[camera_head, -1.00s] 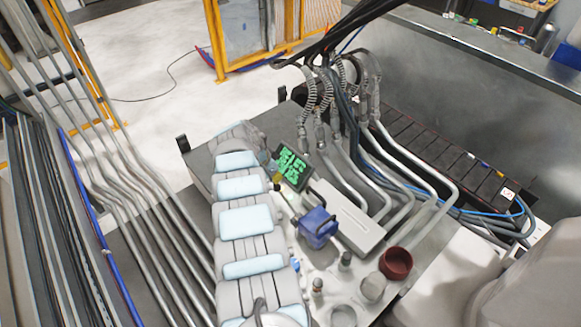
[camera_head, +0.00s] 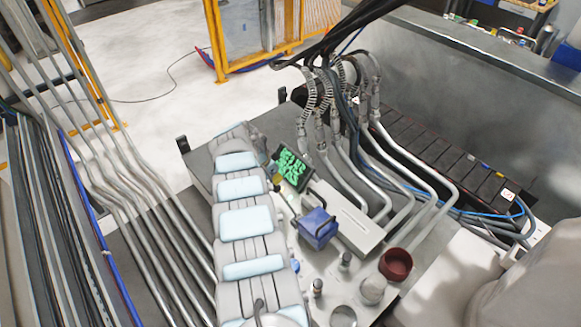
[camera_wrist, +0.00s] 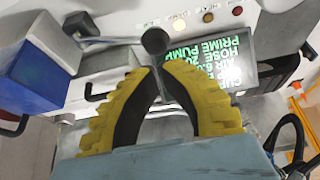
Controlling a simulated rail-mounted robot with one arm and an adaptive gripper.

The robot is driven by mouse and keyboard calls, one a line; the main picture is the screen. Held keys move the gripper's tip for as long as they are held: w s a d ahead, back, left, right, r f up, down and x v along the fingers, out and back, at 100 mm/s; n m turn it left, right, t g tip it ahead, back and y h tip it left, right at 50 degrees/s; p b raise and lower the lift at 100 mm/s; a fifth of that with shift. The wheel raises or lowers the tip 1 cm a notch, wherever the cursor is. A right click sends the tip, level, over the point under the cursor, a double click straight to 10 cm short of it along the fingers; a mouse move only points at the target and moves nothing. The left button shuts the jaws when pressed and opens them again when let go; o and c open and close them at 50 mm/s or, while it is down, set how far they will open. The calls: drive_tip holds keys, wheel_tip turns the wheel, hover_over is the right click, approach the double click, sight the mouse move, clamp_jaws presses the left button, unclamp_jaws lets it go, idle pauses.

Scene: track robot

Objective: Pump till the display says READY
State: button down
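The display (camera_head: 292,168) is a dark screen with green text beside my arm. In the wrist view the display (camera_wrist: 205,50) appears turned, and the words "PRIME PUMP" and "HOSE" can be read. A lever with a round dark knob (camera_wrist: 155,40) lies left of the display in the wrist view, its grey bar running left from the knob. My gripper (camera_wrist: 158,68) has yellow ribbed fingers with dark inner pads. The fingertips come almost together just below the knob, with nothing clearly held. Whether they touch the knob cannot be told. In the head view my arm mostly hides the gripper.
A blue box (camera_head: 317,228) with a dark handle stands near the display and at the left of the wrist view. A dark red cup (camera_head: 395,264) and small fittings stand nearer the front. Metal pipes (camera_head: 400,170) and hoses run close on the right.

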sight(275, 186)
drive_tip(key=shift+f+b, duration=4.1)
drive_tip(key=shift+f, duration=0.05)
drive_tip(key=shift+r+p, duration=1.65)
drive_tip(key=shift+r, duration=0.65)
